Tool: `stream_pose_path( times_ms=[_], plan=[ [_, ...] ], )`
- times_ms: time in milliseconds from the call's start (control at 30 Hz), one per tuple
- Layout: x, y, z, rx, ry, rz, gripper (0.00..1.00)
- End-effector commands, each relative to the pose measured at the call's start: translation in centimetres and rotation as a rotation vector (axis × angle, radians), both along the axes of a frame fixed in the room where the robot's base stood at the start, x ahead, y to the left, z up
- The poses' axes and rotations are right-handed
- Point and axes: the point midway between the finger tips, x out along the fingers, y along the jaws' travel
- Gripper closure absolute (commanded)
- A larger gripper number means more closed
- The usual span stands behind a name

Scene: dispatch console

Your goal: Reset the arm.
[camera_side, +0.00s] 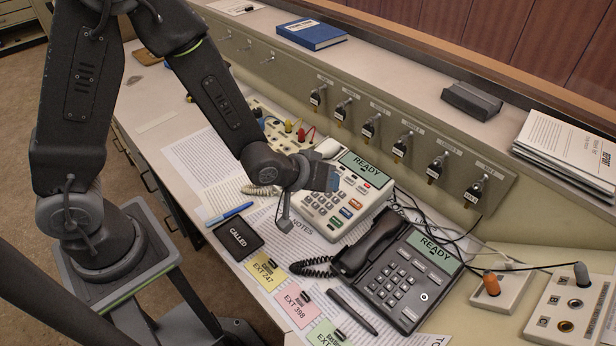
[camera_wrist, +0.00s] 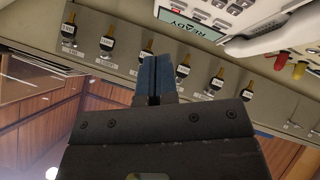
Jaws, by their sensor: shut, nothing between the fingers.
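My gripper (camera_side: 333,178) hangs over the desk, just above the white desk phone (camera_side: 337,222). Its blue fingertips are together and hold nothing. In the wrist view my gripper (camera_wrist: 154,72) shows as two blue fingers side by side, with the row of keys on the panel behind them. The white phone (camera_wrist: 268,22) shows at the top right of that view, its screen reading READY. Whether my gripper touches the white phone cannot be told.
A black phone (camera_side: 408,285) with a coiled cord stands to the right. Keys hang along the upright panel (camera_side: 395,125) behind. Yellow, pink and green tags (camera_side: 297,301), a pen (camera_side: 229,214) and a black CALLED card (camera_side: 238,238) lie in front. A blue book (camera_side: 311,34) lies on the shelf.

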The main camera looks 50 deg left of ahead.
Motion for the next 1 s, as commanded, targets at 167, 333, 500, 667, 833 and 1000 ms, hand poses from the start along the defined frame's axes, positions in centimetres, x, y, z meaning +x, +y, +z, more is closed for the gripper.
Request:
stream_pose_path(
  times_ms=[167,333,500,667,833,1000],
  plan=[
    [-1.1,2.6,6.5,0.116,0.045,-0.03,1.0],
    [-4.2,5.1,11.6,0.223,0.111,-0.073,1.0],
    [-8.8,7.3,15.8,0.318,0.183,-0.126,1.0],
    [-13.8,8.9,18.5,0.388,0.251,-0.181,1.0],
    [-17.9,9.7,19.9,0.434,0.306,-0.228,1.0],
    [-19.5,9.9,20.2,0.45,0.332,-0.251,1.0]
  ],
)
